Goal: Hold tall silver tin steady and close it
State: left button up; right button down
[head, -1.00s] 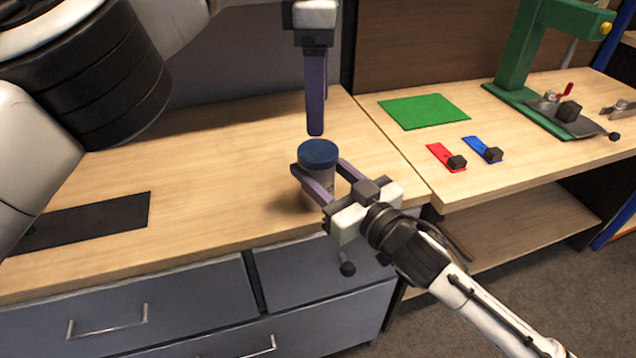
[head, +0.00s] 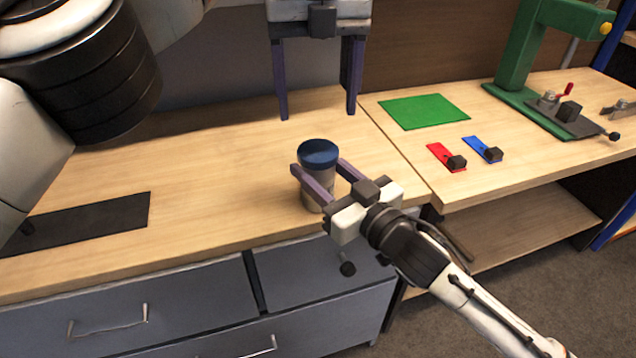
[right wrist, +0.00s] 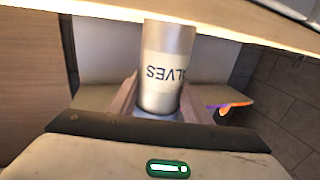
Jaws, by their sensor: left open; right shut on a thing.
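The tall silver tin (head: 309,190) stands near the front edge of the wooden worktop, a blue lid (head: 318,152) on its top. Whether the lid is fully seated is unclear. My right gripper (head: 322,180) is shut on the tin's body, a finger on each side. In the right wrist view the tin (right wrist: 165,50) appears upside down between the fingers, with dark lettering on a pale label and a bit of blue at its lower end. My left gripper (head: 316,113) is open and empty above and behind the lid, fingers down and spread wide, clear of it.
A dark mat (head: 85,222) lies at left on the worktop (head: 220,185). On the bench at right are a green mat (head: 424,111), red (head: 445,157) and blue (head: 482,149) pieces, and a green press (head: 520,60). Grey drawers (head: 150,300) are below. Worktop left of the tin is clear.

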aim_at(318, 150)
pick_arm(q)
jog(key=shift+n, duration=0.9)
jog(key=shift+f, duration=4)
jog(key=c, duration=1.1)
jog(key=m, duration=1.5)
jog(key=o, duration=1.1)
